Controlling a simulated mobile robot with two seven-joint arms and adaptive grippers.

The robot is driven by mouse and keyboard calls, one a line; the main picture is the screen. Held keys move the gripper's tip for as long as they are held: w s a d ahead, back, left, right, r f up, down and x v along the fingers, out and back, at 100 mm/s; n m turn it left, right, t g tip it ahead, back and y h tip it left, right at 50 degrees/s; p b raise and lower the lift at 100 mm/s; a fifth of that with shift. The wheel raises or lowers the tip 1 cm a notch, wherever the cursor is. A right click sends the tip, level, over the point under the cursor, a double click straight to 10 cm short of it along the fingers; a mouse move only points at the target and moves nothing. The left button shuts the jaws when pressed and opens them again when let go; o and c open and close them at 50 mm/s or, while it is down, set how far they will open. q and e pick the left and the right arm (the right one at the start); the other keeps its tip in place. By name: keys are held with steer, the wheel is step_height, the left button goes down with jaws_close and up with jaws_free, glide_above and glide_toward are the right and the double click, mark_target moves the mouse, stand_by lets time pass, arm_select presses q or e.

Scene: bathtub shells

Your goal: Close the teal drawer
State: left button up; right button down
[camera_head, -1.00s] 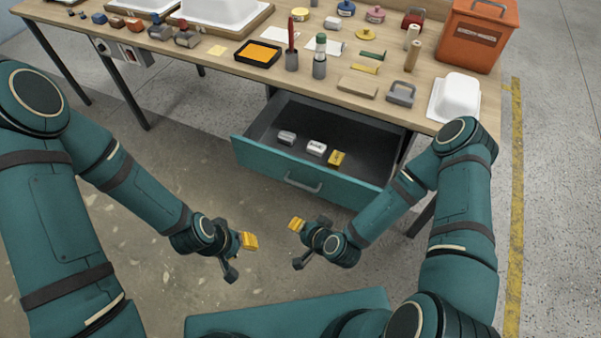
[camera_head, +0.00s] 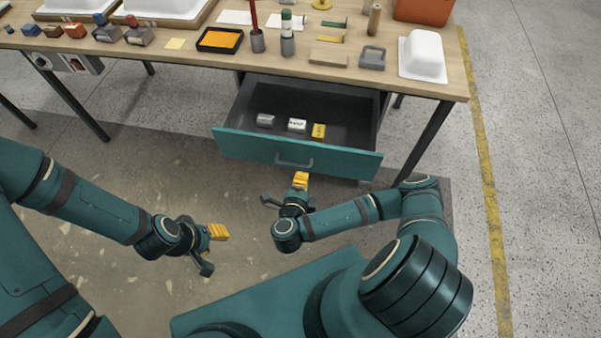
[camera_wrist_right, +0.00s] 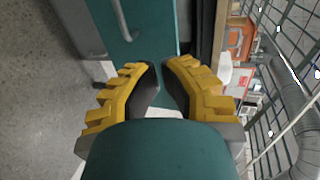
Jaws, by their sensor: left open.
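The teal drawer (camera_head: 340,162) under the workbench is pulled out, and its dark interior shows. A grey bar handle (camera_head: 294,162) is on its front; the teal front also fills the upper middle of the right wrist view (camera_wrist_right: 148,35). Inside lie a grey block (camera_head: 265,120), a white labelled block (camera_head: 297,125) and a yellow block (camera_head: 319,131). My right gripper (camera_head: 284,190) is open and empty, just in front of the drawer below the handle, apparently not touching it. My left gripper (camera_head: 214,250) is open and empty, farther from the drawer, at lower left.
The wooden workbench (camera_head: 195,64) carries an orange tray (camera_head: 219,39), several stamps, cups with tools and a white tub (camera_head: 422,55) near its right end. A table leg (camera_head: 428,140) stands right of the drawer. The floor in front of the drawer is open.

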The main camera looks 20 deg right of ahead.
mark_target(310, 148)
steer(key=b+x, duration=0.1)
steer(key=x, duration=0.3)
steer(key=b+x, duration=0.2)
steer(key=x, duration=0.1)
steer(key=b+x, duration=0.1)
steer(key=x, duration=0.3)
steer(key=shift+w+d+r, duration=0.2)
steer(key=shift+w, duration=0.15)
steer(key=shift+w+d+b, duration=0.25)
steer(key=shift+w+b, duration=0.1)
arm_select(q)
steer(key=f, duration=0.5)
steer(key=shift+w+a+f, duration=0.1)
steer(key=shift+w, duration=0.3)
arm_select(e)
steer(key=shift+r, duration=0.1)
